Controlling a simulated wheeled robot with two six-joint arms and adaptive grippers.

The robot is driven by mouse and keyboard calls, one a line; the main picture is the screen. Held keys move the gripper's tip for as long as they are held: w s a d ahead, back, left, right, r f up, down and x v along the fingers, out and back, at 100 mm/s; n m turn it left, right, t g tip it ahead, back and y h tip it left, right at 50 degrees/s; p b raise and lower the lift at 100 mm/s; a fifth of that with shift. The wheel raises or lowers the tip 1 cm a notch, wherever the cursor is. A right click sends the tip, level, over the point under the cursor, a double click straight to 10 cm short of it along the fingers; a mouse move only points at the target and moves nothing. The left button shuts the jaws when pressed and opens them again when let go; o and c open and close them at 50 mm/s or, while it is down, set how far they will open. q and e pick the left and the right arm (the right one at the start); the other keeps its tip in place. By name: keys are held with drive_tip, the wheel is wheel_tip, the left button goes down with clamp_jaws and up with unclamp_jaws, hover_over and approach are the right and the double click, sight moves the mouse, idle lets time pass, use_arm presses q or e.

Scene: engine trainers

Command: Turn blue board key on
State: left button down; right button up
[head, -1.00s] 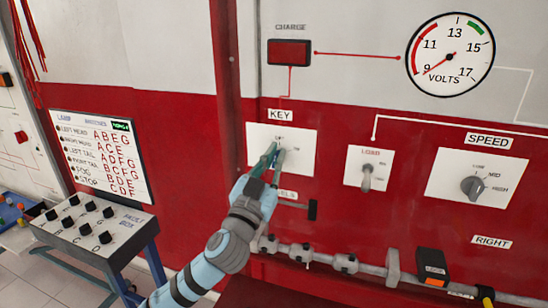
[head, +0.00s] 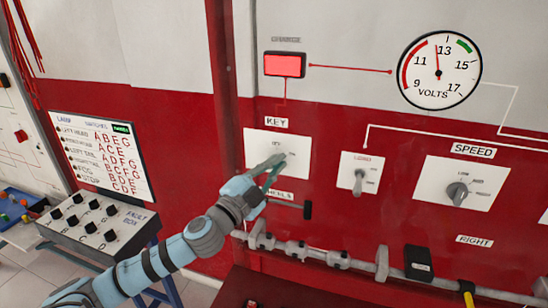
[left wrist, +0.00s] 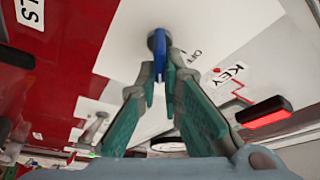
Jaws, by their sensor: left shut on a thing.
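The white KEY plate (head: 300,165) is on the red wall panel, under the KEY label (head: 277,122). My left gripper (head: 274,166) is at the plate, and its fingers hide most of the key in the head view. In the left wrist view, the blue key (left wrist: 159,48) sticks out of a round lock on the plate, between the teal fingertips of my left gripper (left wrist: 161,80). The gripper is shut on it. The OFF mark shows beside the lock. My right gripper is not in view.
The CHARGE lamp (head: 284,64) glows bright red. The VOLTS gauge (head: 438,70) needle points between 11 and 13. A LOAD toggle (head: 358,182) and a SPEED knob (head: 457,193) are to the right. A pipe rail (head: 300,249) runs below. A fault box (head: 90,225) stands left.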

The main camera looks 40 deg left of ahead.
use_arm(q)
drive_tip(key=shift+m, duration=0.4)
drive_tip(key=shift+f, duration=0.1)
drive_tip(key=c, duration=1.7)
unclamp_jaws()
drive_tip(key=shift+d, duration=0.1)
drive_tip(key=v, duration=0.7)
drive_tip(key=shift+s, duration=0.25)
